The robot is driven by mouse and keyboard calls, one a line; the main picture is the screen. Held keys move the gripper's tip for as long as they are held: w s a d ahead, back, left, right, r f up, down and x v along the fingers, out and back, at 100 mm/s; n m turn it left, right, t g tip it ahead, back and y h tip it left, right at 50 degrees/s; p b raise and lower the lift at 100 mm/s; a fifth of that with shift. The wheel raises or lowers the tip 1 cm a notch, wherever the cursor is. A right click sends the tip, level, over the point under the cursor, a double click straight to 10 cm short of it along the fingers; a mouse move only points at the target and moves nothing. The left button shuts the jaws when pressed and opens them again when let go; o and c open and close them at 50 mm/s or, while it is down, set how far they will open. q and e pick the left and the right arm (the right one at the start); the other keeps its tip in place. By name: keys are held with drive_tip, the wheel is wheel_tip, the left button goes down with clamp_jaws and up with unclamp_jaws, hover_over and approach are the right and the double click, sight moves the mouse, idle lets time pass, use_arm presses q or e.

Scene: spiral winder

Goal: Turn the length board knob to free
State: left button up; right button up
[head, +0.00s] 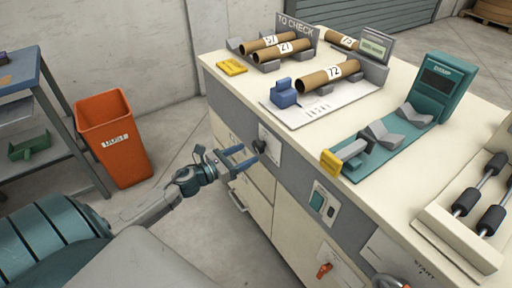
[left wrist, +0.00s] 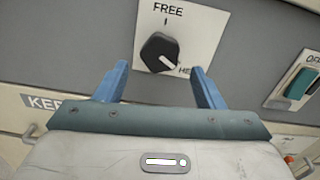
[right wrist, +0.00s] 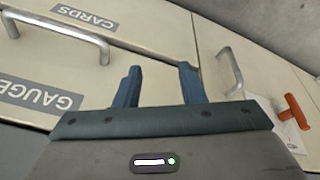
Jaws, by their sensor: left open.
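The length board knob (left wrist: 160,52) is a black dial on a white plate (left wrist: 196,22) marked FREE at the top and, partly hidden, HE... at the lower right. Its white pointer line points to the lower right, toward the HE... mark. In the head view the knob (head: 259,146) is on the grey front band of the bench. My left gripper (left wrist: 160,80) is open, its blue fingers either side of and just short of the knob; I cannot tell whether they touch it. It also shows in the head view (head: 240,158). My right gripper (right wrist: 160,82) is open and empty before drawer fronts.
A green switch (head: 323,202) sits right of the knob, with a red-orange handle (head: 324,270) lower down. Cardboard tubes (head: 328,75), a blue block (head: 284,93) and a teal gauge (head: 432,88) stand on the bench top. An orange bin (head: 112,140) stands at left.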

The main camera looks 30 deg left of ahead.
sight(256, 149)
use_arm(q)
drive_tip(key=p+x, duration=0.2)
drive_tip(key=x, duration=0.3)
use_arm(e)
wheel_tip(256, 149, down, 9)
drive_tip(key=shift+s+d+g, duration=0.25)
drive_tip(key=shift+d+g, duration=0.15)
drive_tip(key=shift+d, duration=0.05)
use_arm(q)
drive_tip(key=shift+c, duration=0.2)
use_arm(e)
drive_tip(key=shift+r, duration=0.1)
use_arm(q)
drive_tip(key=c, duration=0.9)
